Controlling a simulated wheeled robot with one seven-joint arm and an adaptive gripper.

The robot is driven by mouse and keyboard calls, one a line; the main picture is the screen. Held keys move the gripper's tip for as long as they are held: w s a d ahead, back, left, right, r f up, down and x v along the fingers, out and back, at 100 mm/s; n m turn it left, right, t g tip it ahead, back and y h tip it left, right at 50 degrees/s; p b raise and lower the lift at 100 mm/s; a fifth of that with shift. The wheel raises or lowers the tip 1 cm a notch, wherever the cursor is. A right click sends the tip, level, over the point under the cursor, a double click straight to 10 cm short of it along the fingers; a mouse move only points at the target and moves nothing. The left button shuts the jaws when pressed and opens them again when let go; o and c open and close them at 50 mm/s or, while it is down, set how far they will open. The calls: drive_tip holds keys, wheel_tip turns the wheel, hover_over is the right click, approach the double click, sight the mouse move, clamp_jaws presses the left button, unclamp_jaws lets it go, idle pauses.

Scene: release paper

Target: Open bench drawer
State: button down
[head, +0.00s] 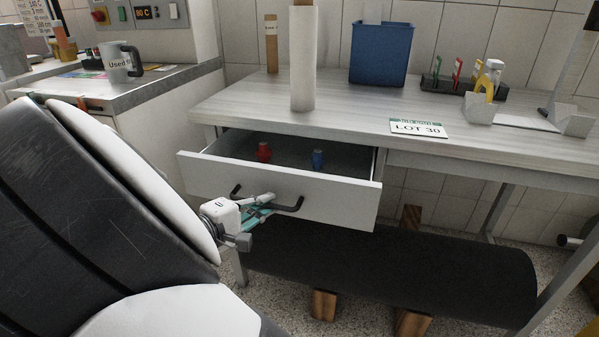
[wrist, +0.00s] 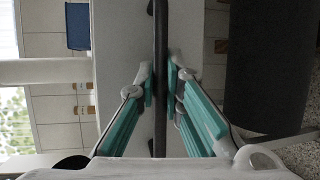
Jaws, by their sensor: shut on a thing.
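The bench drawer (head: 335,201) is a white box under the bench top, pulled out so that its inside shows. Part of the handle is hidden behind the fingers in the head view.
On the bench top (head: 350,118) stand a white roll (head: 302,60), a blue bin (head: 381,54) and a LOT 30 sign (head: 418,128). A large black roll (head: 400,270) lies below on wooden blocks. A side counter with a mug (head: 119,62) is at left.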

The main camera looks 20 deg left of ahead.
drive_tip(key=s+p, duration=0.1)
drive_tip(key=s, duration=0.9)
drive_tip(key=shift+a, duration=0.2)
drive_tip(key=c, duration=1.7)
unclamp_jaws()
